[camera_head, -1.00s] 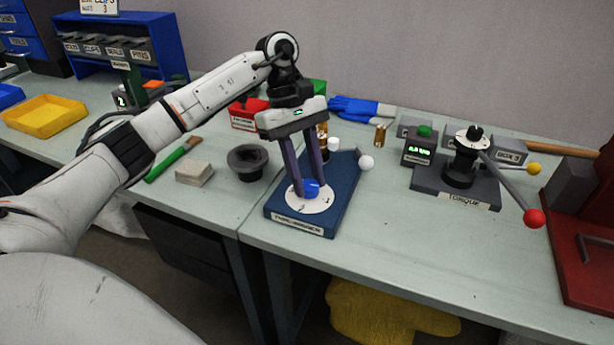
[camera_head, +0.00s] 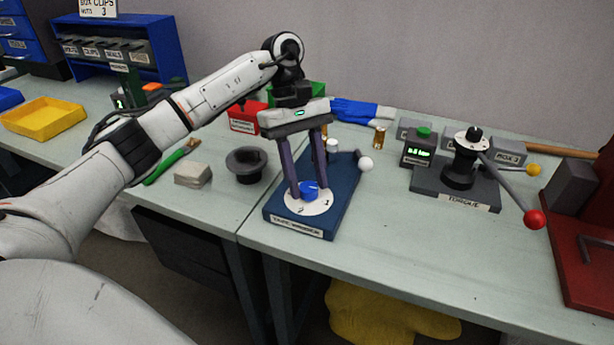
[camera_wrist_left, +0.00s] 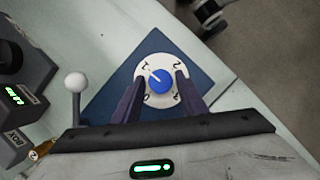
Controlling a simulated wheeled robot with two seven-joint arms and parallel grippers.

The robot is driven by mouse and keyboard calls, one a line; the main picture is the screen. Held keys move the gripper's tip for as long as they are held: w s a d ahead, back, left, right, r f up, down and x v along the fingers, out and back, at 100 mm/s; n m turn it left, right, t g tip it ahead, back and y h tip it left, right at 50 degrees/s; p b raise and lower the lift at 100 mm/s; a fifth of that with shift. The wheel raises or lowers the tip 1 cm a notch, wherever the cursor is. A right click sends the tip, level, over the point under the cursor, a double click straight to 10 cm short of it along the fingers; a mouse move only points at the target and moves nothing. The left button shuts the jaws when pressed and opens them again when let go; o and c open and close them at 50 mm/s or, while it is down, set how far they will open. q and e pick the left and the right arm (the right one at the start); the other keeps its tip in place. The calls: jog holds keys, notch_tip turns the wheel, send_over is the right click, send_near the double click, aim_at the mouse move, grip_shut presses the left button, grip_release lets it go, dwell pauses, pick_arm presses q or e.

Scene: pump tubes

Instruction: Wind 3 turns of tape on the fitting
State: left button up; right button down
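The blue knob (camera_head: 309,188) sits at the middle of a white numbered dial (camera_head: 297,206) on a blue-topped station (camera_head: 338,203) with a hard-to-read front label. My left gripper (camera_head: 310,192) points down with its fingers on either side of the knob. The left wrist view shows the knob (camera_wrist_left: 161,80) between the fingers, with gaps at its sides; the gripper is open. A white-ended post (camera_head: 332,146) and a lever with a white ball (camera_head: 365,164) are at the station's back. A brass fitting (camera_head: 380,137) stands behind. No tape on it can be made out. My right gripper is out of view.
A torque stand (camera_head: 455,195) with a red-balled lever (camera_head: 535,219) is to the right. A dark flanged cup (camera_head: 247,165) and a pale block (camera_head: 193,175) are left of the station. Blue gloves (camera_head: 360,112) lie behind.

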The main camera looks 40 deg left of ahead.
pick_arm(q)
jog(key=n, duration=0.1)
jog(key=n+t, duration=0.1)
jog(key=n, duration=0.1)
jog(key=shift+s+n, duration=0.2)
jog(key=shift+n, duration=0.1)
jog(key=n+t, duration=0.1)
jog(key=n, duration=0.1)
jog(key=n+t+b, duration=0.1)
jog(key=n, duration=0.2)
jog(key=shift+s+f+n+t, duration=0.1)
jog(key=shift+s+n+t, duration=0.1)
jog(key=shift+n+t, duration=0.1)
jog(key=n, duration=0.2)
jog(key=n+t+b, duration=0.1)
jog(key=n, duration=0.1)
jog(key=shift+s+d+n+t+y, duration=0.1)
jog(key=shift+n+t+y, duration=0.2)
jog(key=shift+d+n+t+y, duration=0.1)
jog(key=shift+n+t+y, duration=0.5)
jog(key=shift+n, duration=1.5)
jog(key=shift+c, duration=0.3)
jog(key=c, duration=0.9)
jog(key=shift+m+g+h, duration=0.5)
jog(key=shift+m, duration=1.3)
